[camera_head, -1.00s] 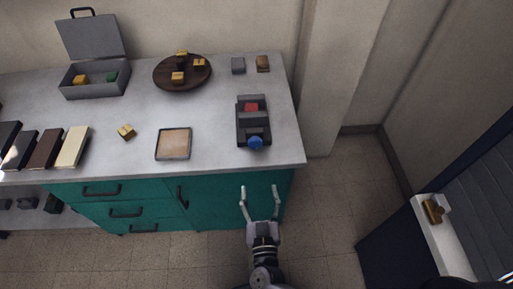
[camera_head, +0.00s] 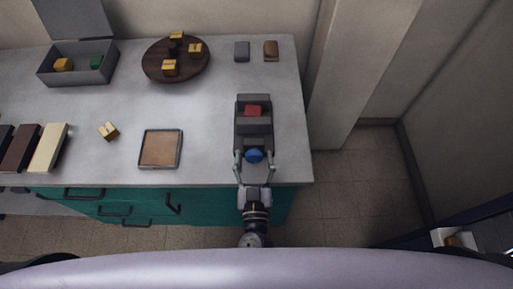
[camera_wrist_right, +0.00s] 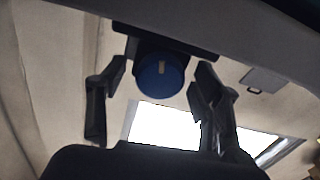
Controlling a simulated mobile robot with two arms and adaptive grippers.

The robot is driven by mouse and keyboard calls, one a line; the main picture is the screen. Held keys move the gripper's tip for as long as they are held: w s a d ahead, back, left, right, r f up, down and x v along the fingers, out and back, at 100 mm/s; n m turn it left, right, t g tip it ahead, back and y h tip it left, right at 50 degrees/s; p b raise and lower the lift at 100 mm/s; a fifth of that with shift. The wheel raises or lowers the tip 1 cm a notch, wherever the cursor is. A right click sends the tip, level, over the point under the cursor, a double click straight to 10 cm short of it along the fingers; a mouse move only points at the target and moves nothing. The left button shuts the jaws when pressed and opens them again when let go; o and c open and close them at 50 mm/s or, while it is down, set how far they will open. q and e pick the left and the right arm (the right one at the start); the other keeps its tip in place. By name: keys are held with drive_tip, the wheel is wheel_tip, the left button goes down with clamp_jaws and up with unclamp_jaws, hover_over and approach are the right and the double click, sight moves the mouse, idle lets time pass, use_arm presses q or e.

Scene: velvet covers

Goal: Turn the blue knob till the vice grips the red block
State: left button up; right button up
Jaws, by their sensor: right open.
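The vice (camera_head: 254,124) is dark grey and sits near the right front of the counter. The red block (camera_head: 253,111) lies between its jaws; whether the jaws touch it cannot be told. The blue knob (camera_head: 254,156) is on the vice's near end. My right gripper (camera_head: 254,160) is open, with one finger on each side of the knob. In the right wrist view the blue knob (camera_wrist_right: 160,76) shows a pale mark pointing up, between the spread fingers (camera_wrist_right: 157,88), with gaps on both sides. My left gripper is not in view.
On the grey counter (camera_head: 205,110) are a framed tray (camera_head: 160,149), a round wooden board (camera_head: 150,68) with several yellow blocks, an open grey box (camera_head: 47,72), and a loose yellow block (camera_head: 108,131). Two small blocks lie behind the vice. Free counter surrounds the vice.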

drive_tip(key=shift+r, duration=0.1)
drive_tip(key=shift+c, duration=0.7)
drive_tip(key=c, duration=1)
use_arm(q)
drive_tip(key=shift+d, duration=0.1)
use_arm(e)
drive_tip(key=m, duration=0.2)
drive_tip(key=shift+m, duration=0.4)
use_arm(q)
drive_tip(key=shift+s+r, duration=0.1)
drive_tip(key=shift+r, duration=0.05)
use_arm(e)
drive_tip(key=shift+m, duration=1.8)
